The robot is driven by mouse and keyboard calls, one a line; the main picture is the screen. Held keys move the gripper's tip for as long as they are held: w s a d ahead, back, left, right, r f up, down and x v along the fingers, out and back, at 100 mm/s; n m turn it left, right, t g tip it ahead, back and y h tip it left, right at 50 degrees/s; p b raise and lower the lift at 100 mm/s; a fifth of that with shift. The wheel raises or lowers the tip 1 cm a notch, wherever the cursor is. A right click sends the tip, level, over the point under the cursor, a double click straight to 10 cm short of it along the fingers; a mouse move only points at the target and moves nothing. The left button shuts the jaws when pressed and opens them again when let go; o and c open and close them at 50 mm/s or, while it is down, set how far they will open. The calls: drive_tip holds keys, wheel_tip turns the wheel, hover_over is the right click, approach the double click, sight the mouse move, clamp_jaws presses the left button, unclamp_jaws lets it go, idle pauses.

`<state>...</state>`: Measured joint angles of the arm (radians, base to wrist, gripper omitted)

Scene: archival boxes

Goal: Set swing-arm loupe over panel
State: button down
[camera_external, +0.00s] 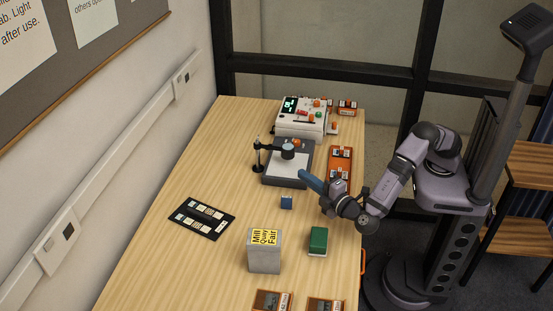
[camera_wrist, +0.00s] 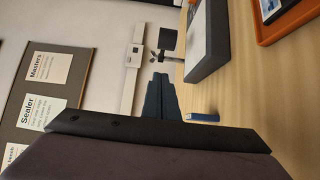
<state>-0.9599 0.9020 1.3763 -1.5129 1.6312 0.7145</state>
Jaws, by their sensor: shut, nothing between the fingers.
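The panel (camera_external: 287,168) is a dark grey slab with a white top, lying on the table; its side shows in the wrist view (camera_wrist: 207,45). The swing-arm loupe has a black post (camera_external: 258,157) at the panel's left edge. Its arm reaches right to a blue-grey round head (camera_external: 288,149), which appears over the back part of the panel. A dark shape in the wrist view (camera_wrist: 168,40) looks like the loupe. My gripper (camera_external: 301,173) is shut and empty, its blue fingers at the panel's front right, apart from the loupe head. It points away from the wrist camera (camera_wrist: 159,78).
A white device (camera_external: 301,118) with knobs stands behind the panel. An orange tray (camera_external: 340,162) lies to its right. A small blue box (camera_external: 286,201), grey box (camera_external: 264,254), green box (camera_external: 318,241) and black slide sheet (camera_external: 202,218) are nearer. The left table is mostly clear.

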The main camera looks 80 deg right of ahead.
sight(290, 153)
drive_tip(key=x, duration=0.2)
drive_tip(key=p+x, duration=0.1)
drive_tip(key=x, duration=0.2)
drive_tip(key=s+d+x, duration=0.1)
drive_tip(key=x, duration=0.2)
drive_tip(key=shift+p, duration=0.4)
drive_tip(key=shift+w+d, duration=0.1)
drive_tip(key=shift+d, duration=0.9)
drive_tip(key=shift+f, duration=0.1)
drive_tip(key=shift+d+f+b, duration=0.1)
drive_tip(key=shift+d+b, duration=0.25)
drive_tip(key=shift+d, duration=0.55)
